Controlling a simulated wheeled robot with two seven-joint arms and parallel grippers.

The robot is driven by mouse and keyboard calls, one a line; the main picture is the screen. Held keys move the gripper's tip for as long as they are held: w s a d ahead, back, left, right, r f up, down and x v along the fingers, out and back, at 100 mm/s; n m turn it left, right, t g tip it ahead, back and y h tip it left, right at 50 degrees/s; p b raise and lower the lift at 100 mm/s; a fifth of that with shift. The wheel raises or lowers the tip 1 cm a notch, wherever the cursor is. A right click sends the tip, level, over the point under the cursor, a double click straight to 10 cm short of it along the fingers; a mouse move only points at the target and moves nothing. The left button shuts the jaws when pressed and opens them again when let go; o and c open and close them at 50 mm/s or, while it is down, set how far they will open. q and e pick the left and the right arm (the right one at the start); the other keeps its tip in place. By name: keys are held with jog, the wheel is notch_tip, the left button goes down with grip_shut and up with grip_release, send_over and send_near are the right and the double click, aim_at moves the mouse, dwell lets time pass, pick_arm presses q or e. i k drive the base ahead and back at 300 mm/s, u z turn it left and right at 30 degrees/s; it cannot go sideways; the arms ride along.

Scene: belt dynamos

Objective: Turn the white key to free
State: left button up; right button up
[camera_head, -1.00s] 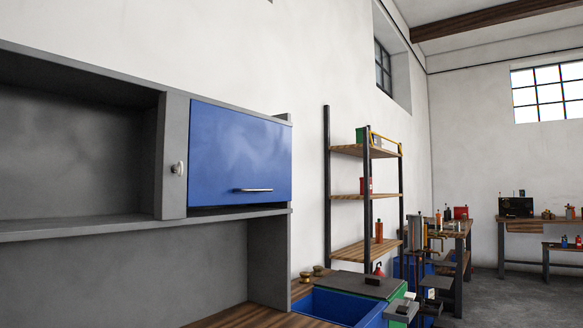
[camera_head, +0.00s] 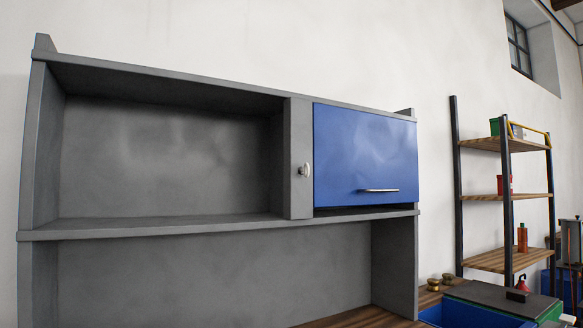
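The white key (camera_head: 308,169) sits in a lock on the grey upright post (camera_head: 300,195) of the cabinet, just left of the blue door. Its bow looks roughly upright, but it is too small to tell its exact turn. The blue door (camera_head: 365,145) is down over its compartment, with a silver handle (camera_head: 380,190) near its lower edge. A dark gap shows under the door. Neither of my grippers is in view.
The grey cabinet (camera_head: 190,228) has an empty open compartment on the left. A wooden bench top (camera_head: 365,318) lies below it. A blue bin (camera_head: 465,315) and a dark-lidded green box (camera_head: 495,297) stand at lower right, before a shelf rack (camera_head: 507,200).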

aim_at(305, 170)
jog(key=z, duration=1.85)
jog(key=i, duration=1.25)
jog(key=u, duration=2.85)
